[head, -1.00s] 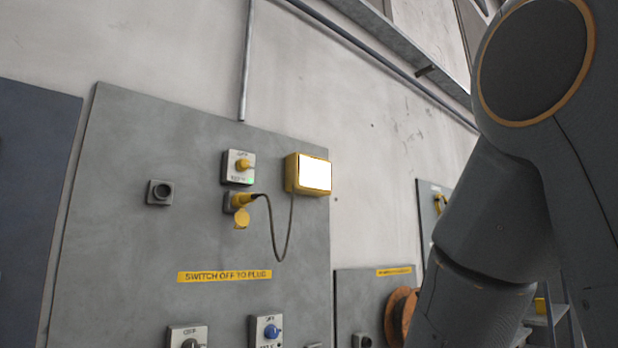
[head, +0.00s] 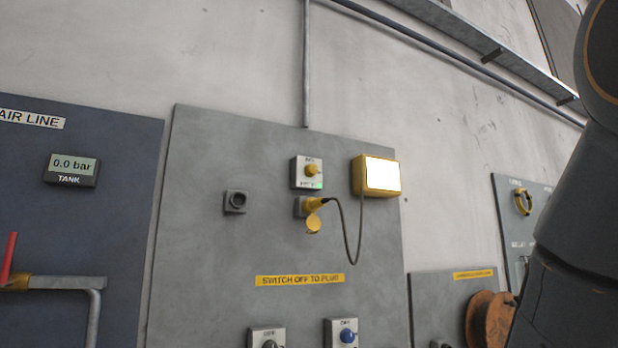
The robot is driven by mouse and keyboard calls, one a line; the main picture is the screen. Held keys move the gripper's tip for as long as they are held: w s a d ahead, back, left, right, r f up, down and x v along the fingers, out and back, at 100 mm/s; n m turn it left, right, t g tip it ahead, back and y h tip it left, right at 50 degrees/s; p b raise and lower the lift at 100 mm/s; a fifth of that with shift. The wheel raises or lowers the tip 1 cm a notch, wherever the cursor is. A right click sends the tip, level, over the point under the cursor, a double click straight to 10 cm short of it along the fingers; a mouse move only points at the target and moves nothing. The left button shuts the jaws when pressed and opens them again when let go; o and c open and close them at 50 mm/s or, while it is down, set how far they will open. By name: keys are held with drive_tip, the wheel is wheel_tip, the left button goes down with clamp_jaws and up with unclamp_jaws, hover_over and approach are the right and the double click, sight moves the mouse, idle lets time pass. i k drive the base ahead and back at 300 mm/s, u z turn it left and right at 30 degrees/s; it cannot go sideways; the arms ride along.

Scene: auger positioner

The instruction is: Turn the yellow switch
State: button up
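The yellow switch (head: 312,171) is a round yellow knob on a pale square plate, high on a grey wall panel (head: 200,270). A small green light (head: 319,185) glows at the plate's lower right. Just below it a yellow plug (head: 314,204) sits in a socket, with a yellow round cap (head: 313,223) hanging down. A dark cable runs from the plug to a yellow box with a bright white face (head: 380,176). My gripper is out of view; only part of my arm shows at the right edge.
A yellow label (head: 300,280) reads "SWITCH OFF TO PLUG". Below are a blue knob (head: 347,336) and a dark knob (head: 268,343). An empty socket (head: 235,201) is left. A blue panel (head: 110,220) has a 0.0 bar display (head: 72,170) and a red lever (head: 8,258).

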sight(310, 170)
drive_tip(key=u, duration=2.55)
drive_tip(key=k, duration=1)
drive_tip(key=z, duration=1.6)
drive_tip(key=i, duration=0.5)
